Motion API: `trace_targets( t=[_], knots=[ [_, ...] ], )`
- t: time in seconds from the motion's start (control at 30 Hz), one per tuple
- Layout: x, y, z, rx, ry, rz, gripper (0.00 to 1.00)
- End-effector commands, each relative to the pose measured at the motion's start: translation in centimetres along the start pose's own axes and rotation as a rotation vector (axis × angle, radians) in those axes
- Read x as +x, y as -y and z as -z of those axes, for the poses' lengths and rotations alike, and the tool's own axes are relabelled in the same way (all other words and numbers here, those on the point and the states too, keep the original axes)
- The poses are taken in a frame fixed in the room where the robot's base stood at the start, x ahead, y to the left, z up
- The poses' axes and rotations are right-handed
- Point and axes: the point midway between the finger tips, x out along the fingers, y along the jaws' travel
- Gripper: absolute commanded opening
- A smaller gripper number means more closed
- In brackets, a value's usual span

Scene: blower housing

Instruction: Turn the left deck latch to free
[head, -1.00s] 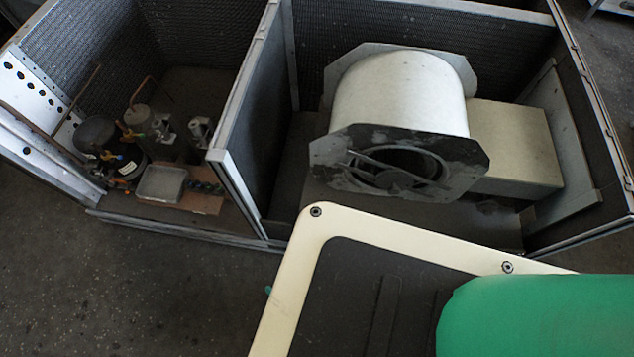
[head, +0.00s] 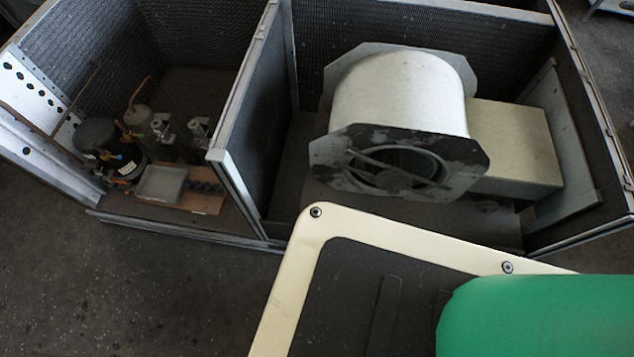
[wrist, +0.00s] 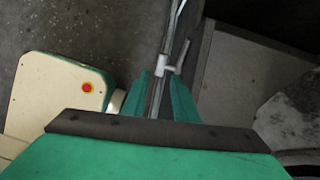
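A small pale latch (wrist: 167,69) with a short side handle sits on a metal rail in the wrist view, just beyond my fingertips. The handle points up and to the right in that picture. My gripper (wrist: 160,77) has two green fingers set apart, one on each side of the rail line, with nothing held between them. I cannot tell whether the fingers touch the rail. In the head view the gripper is out of sight, and I cannot make out the latch there. The blower housing (head: 400,95), a pale drum with dark end plates, stands in the right bay.
A divider wall (head: 245,105) separates the bays. A beige box (head: 515,145) adjoins the blower. Bare floor (head: 130,290) lies in front. My cream base fills the head view's lower middle.

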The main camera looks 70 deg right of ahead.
Motion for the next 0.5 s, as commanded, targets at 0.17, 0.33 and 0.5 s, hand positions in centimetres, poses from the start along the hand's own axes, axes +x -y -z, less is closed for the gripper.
trace_targets(
  t=[0.17,0.33,0.5],
  knots=[
    [-0.4,0.7,0.6,0.082,0.022,-0.024,0.27],
    [1.2,0.6,0.5,0.084,0.022,-0.028,0.27],
    [4.1,0.5,0.4,0.082,0.022,-0.028,0.27]
  ],
)
